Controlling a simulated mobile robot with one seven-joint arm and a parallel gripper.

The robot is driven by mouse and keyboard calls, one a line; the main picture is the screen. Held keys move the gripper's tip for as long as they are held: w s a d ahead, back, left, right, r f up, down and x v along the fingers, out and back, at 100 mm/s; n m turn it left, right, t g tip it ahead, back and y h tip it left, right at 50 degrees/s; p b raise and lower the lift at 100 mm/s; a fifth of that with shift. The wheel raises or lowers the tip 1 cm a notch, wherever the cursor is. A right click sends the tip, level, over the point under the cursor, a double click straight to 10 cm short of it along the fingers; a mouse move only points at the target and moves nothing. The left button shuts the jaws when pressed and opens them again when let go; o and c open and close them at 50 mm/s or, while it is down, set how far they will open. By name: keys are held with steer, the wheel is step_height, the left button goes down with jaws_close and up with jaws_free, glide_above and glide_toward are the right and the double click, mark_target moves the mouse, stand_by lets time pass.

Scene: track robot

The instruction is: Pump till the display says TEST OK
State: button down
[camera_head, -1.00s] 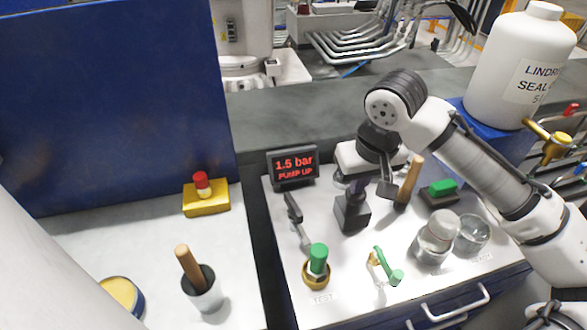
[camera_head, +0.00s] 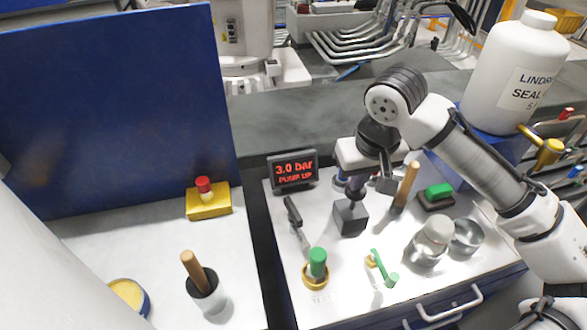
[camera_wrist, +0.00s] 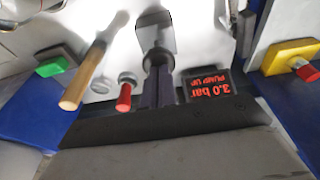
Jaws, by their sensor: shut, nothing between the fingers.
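The display (camera_head: 293,170) reads "3.0 bar PUMP UP" in red and stands at the back left of the white bench top. It also shows upside down in the wrist view (camera_wrist: 208,86). The pump appears to be a dark block (camera_head: 350,217) with a short upright part, right of the display. My gripper (camera_head: 356,197) points down directly above this block, its fingers shut and empty. In the wrist view the fingers (camera_wrist: 158,72) meet the dark pump part (camera_wrist: 156,35). I cannot tell whether they press on it or only hover.
A wooden-handled tool (camera_head: 405,187) and a green-topped block (camera_head: 438,195) stand close right of my gripper. A green-capped fitting (camera_head: 317,264), a green-handled valve (camera_head: 383,268) and metal cups (camera_head: 466,237) stand in front. A black lever (camera_head: 295,222) lies left.

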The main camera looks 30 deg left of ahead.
stand_by(0.3)
steer(key=shift+f+b, duration=1.15)
steer(key=shift+f, duration=0.6)
step_height(320, 180, up, 4)
steer(key=p, duration=0.3)
steer(key=shift+f, duration=0.4)
steer(key=shift+f+b, duration=0.9)
steer(key=shift+f, duration=0.5)
steer(key=shift+r+p, duration=1.45)
steer(key=shift+r, duration=0.1)
